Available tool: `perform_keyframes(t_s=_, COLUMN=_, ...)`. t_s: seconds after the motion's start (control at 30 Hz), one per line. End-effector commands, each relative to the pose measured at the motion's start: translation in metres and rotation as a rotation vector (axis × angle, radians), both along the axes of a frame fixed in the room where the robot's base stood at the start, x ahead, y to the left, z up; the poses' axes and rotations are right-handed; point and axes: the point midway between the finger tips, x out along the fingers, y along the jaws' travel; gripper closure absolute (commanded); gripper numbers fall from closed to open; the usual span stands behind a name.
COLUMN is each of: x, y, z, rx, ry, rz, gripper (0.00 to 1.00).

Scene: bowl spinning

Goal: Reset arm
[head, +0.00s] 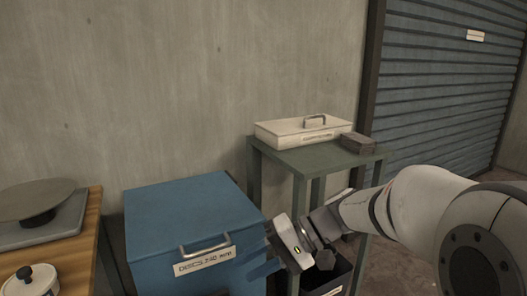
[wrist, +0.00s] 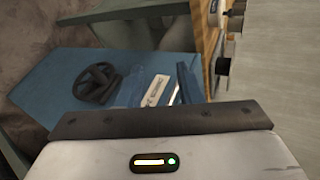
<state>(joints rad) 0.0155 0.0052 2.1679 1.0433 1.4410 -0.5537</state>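My arm reaches in from the right in the head view. My gripper (head: 268,250) is at the right side of the blue chest (head: 187,210), low beside the green table, and points left. Two finger parts show apart at its ends, with nothing visible between them. I cannot tell whether they touch the chest. In the wrist view, the gripper's pale body and dark front bar fill the bottom.
A green table (head: 320,157) carries a cream case (head: 285,134) and a small dark block (head: 357,143). A dark labelled bin (head: 335,275) is under it. A wooden bench (head: 78,268) at left holds a round plate (head: 35,198) and a white lidded pot (head: 30,285).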

Motion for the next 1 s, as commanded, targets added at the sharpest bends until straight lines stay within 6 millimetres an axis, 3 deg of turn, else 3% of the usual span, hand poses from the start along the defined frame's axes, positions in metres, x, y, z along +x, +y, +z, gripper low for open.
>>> perform_keyframes(t_s=0.03, x=-0.011, y=-0.007, z=0.027, rx=-0.074, ry=-0.003, rz=-0.003, gripper=0.67)
perform_keyframes(t_s=0.4, x=-0.067, y=-0.082, z=0.091, rx=-0.601, ry=-0.083, rz=-0.085, gripper=0.67)
perform_keyframes(t_s=0.7, x=-0.086, y=-0.148, z=0.157, rx=-0.934, ry=-0.249, rz=-0.184, gripper=0.67)
perform_keyframes(t_s=0.83, x=-0.089, y=-0.164, z=0.174, rx=-1.01, ry=-0.307, rz=-0.211, gripper=0.67)
perform_keyframes(t_s=1.0, x=-0.09, y=-0.171, z=0.178, rx=-1.044, ry=-0.336, rz=-0.222, gripper=0.67)
